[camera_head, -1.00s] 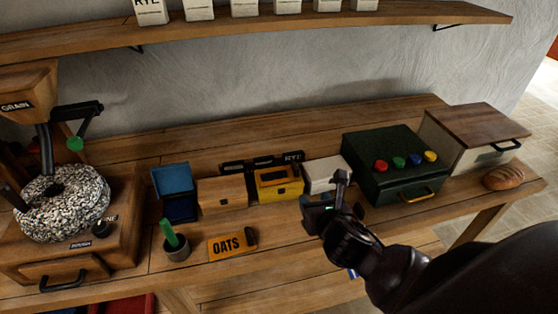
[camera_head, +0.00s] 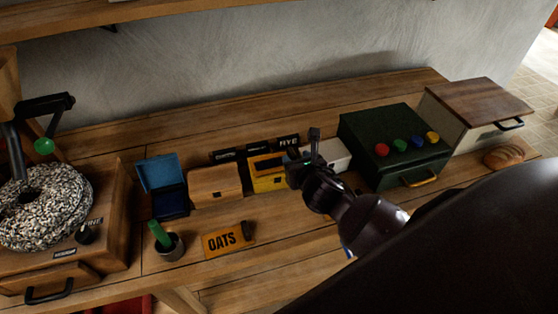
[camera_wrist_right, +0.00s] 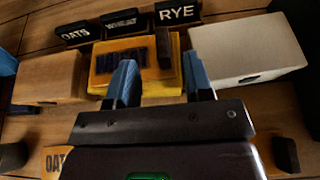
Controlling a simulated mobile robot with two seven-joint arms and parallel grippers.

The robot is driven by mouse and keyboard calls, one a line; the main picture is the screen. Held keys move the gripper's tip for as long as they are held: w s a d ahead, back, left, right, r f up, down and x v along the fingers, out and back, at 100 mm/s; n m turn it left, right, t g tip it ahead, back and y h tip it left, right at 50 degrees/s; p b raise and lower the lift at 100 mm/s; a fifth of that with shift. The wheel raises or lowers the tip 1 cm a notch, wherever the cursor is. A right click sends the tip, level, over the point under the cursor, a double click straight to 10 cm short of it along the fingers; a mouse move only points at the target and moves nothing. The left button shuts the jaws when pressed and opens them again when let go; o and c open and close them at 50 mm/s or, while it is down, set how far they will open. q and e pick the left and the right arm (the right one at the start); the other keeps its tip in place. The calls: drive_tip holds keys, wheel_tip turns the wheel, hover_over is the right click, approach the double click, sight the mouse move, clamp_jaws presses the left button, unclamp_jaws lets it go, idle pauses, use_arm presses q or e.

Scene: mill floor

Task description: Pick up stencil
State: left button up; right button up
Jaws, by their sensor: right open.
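One stencil, an orange plate lettered OATS (camera_head: 225,241) with a dark upright grip, lies flat near the table's front edge. Another yellow lettered stencil (camera_wrist_right: 125,58) with a dark grip (camera_wrist_right: 163,48) lies on top of the yellow box (camera_wrist_right: 100,89); its lettering is hard to read. My right gripper (camera_head: 303,163) is beside the yellow box in the head view. In the wrist view its blue fingers (camera_wrist_right: 160,82) are open and empty, apart on either side of the line to that grip, which stands beyond the tips. My left gripper is out of view.
A wooden box (camera_head: 215,185) and a white box (camera_wrist_right: 246,52) flank the yellow box. Behind stands a rack of labels, including RYE (camera_wrist_right: 178,11). A green case (camera_head: 395,148) with coloured knobs is right; a cup (camera_head: 169,246) and grain mill (camera_head: 90,240) are left.

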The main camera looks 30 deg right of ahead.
sight(293, 154)
drive_tip(key=shift+x, duration=2.3)
drive_tip(key=shift+d, duration=0.15)
drive_tip(key=shift+c, duration=0.2)
clamp_jaws()
